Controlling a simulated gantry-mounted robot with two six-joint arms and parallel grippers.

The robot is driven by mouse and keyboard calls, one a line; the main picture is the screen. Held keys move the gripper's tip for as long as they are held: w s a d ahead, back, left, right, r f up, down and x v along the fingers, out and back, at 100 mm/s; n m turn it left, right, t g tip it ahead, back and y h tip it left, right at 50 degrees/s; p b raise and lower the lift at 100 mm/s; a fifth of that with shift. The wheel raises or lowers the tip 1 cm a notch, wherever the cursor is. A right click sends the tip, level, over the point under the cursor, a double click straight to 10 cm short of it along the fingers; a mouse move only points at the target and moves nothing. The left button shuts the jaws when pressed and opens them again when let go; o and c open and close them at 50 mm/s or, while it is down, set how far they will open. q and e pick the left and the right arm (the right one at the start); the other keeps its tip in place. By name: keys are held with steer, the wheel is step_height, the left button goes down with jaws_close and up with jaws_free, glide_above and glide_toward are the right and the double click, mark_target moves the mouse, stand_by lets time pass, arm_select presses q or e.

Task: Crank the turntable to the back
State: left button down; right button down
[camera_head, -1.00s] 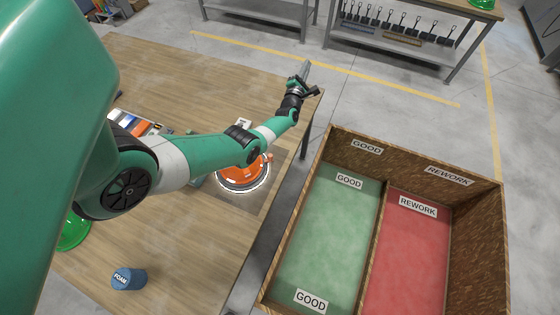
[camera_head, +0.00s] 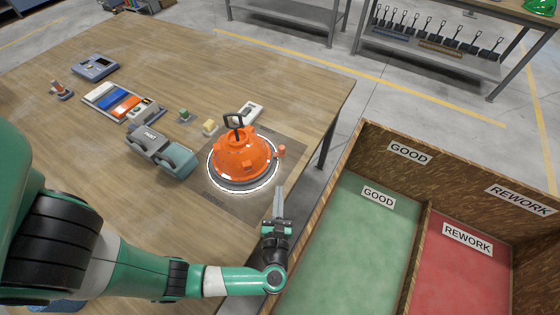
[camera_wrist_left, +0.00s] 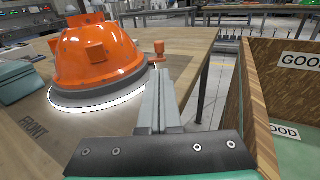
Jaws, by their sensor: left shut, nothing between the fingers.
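The turntable (camera_head: 214,185) is a grey disc with a lit white rim on the wooden table. An orange hood (camera_head: 243,157) with a dark loop handle on top sits on it. A small orange crank knob (camera_head: 281,151) sticks out at the turntable's right side; it also shows in the left wrist view (camera_wrist_left: 159,48). My left gripper (camera_head: 279,188) is shut and empty, just in front of the knob and right of the turntable, apart from the hood. In the left wrist view its fingers (camera_wrist_left: 158,90) point toward the knob. My right gripper is not in view.
A grey-green hinged device (camera_head: 162,151) stands left of the turntable, with colour swatches (camera_head: 122,101) behind it. A wooden bin (camera_head: 408,135) with green GOOD and red REWORK compartments stands right of the table. The word FRONT (camera_wrist_left: 34,130) marks the mat.

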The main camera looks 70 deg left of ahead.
mark_target(281, 152)
arm_select(q)
steer(key=b+x, duration=0.2)
steer(key=x, duration=1.1)
steer(key=shift+a, duration=0.1)
steer(key=shift+a, duration=0.15)
